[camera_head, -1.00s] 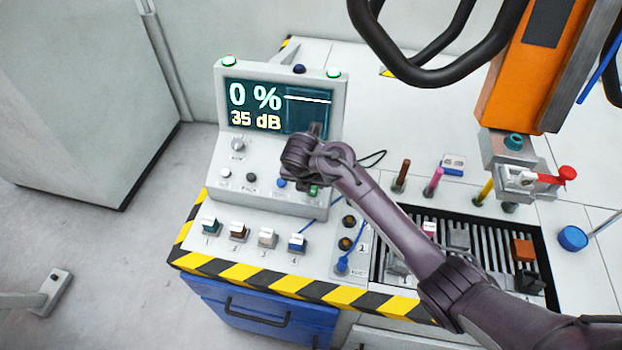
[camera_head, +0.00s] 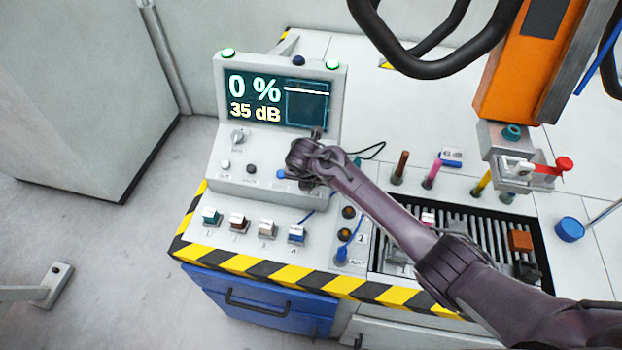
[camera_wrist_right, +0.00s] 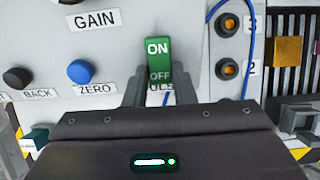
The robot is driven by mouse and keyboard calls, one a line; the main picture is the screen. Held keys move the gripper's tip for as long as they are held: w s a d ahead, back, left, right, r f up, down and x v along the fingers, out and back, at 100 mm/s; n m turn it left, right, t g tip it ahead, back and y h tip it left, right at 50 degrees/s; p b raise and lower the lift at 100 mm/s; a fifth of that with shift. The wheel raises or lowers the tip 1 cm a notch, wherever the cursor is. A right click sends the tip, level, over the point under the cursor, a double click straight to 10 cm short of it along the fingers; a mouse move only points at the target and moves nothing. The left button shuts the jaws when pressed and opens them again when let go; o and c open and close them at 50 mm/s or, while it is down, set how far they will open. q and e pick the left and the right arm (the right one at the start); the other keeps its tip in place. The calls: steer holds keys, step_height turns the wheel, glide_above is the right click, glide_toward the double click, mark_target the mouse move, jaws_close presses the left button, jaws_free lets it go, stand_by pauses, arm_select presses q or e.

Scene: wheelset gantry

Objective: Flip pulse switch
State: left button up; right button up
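The pulse switch (camera_wrist_right: 158,60) is a green rocker marked ON at the top and OFF at the bottom, on the grey console (camera_head: 215,180). The label under it is partly covered; "ULS" shows. My right gripper (camera_wrist_right: 159,88) is in front of the switch's lower part, its two fingers apart, one on each side of it. I cannot tell whether they touch it. In the head view, my right gripper (camera_head: 302,182) is at the console's lower right and hides the switch. The console screen (camera_head: 262,98) reads 0 % and 35 dB. My left gripper is not in view.
A blue button (camera_wrist_right: 80,71) marked ZERO and a black button (camera_wrist_right: 17,78) sit left of the switch. Orange-ringed sockets (camera_wrist_right: 229,69) and a blue cable (camera_wrist_right: 249,50) are on the right. An orange column (camera_head: 525,75) stands at the right of the bench.

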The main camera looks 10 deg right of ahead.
steer(key=c, duration=0.3)
steer(key=shift+d+f+t+b, duration=0.1)
steer(key=shift+f+t+b, duration=0.05)
steer(key=shift+t+b, duration=0.35)
steer(key=shift+s+f+t+h+b, duration=0.15)
steer(key=shift+t+h+b, duration=0.15)
steer(key=shift+t+b, duration=0.3)
steer(key=shift+s+t+b, duration=0.1)
steer(key=shift+t+b, duration=0.2)
steer(key=shift+b, duration=0.1)
steer(key=shift+a, duration=0.2)
steer(key=o, duration=1)
steer(key=shift+s, duration=0.1)
